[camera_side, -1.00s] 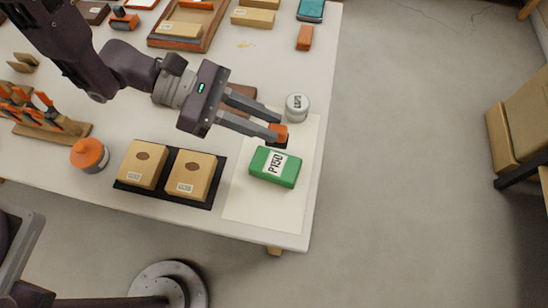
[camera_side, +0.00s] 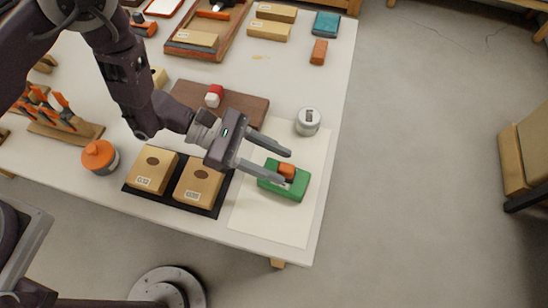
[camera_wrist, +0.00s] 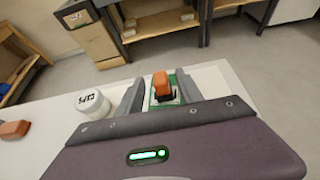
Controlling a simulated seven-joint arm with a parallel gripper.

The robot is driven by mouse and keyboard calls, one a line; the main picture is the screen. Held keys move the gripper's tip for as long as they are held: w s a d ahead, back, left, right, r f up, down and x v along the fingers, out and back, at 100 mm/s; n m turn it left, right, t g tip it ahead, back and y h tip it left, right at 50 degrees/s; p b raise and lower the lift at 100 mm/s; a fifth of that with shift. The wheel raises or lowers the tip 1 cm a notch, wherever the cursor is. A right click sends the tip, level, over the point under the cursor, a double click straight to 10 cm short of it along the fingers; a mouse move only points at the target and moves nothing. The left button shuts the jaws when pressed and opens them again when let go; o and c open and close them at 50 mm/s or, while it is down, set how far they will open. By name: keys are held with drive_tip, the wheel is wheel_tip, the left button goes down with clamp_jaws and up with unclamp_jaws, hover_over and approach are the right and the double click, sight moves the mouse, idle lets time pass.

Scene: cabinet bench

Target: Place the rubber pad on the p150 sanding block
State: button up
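The p150 sanding block (camera_side: 297,188) is green and lies on a pale sheet near the table's right edge. An orange piece with a dark base, which I take as the rubber pad (camera_side: 287,170), rests upright on top of it and covers the label. My gripper (camera_side: 287,167) is open, with one finger on each side of the pad. In the wrist view, the pad (camera_wrist: 161,84) stands between the spread fingers of my gripper (camera_wrist: 160,92) with gaps on both sides. The green block (camera_wrist: 182,77) shows beneath it, partly hidden by the pad and the fingers.
A round labelled tin (camera_side: 308,121) stands just behind the block. Two tan boxes (camera_side: 197,187) sit on a black mat to the left, with an orange-topped jar (camera_side: 100,157) beyond. A brown board (camera_side: 240,105) lies behind my gripper. The pale sheet's front part (camera_side: 270,220) is clear.

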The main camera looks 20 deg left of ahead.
drive_tip(key=shift+r, duration=0.15)
drive_tip(key=v, duration=1.2)
drive_tip(key=s+a+r+m+g+y, duration=0.2)
drive_tip(key=s+r+m, duration=0.35)
drive_tip(key=r, duration=0.45)
drive_tip(key=s+a+r+m+g+y, duration=0.1)
drive_tip(key=s+a+r+m, duration=0.1)
drive_tip(key=s+r+m, duration=0.55)
drive_tip(key=s+a+r+m+t+y, duration=0.1)
drive_tip(key=a+t+y, duration=0.3)
drive_tip(key=a, duration=0.5)
drive_tip(key=s+a+r+m+t+y, duration=0.1)
drive_tip(key=a+r+m+t+y, duration=0.3)
drive_tip(key=a, duration=0.5)
drive_tip(key=shift+s+a+r+t+y, duration=0.2)
drive_tip(key=shift+t+y, duration=0.1)
drive_tip(key=shift+y, duration=0.6)
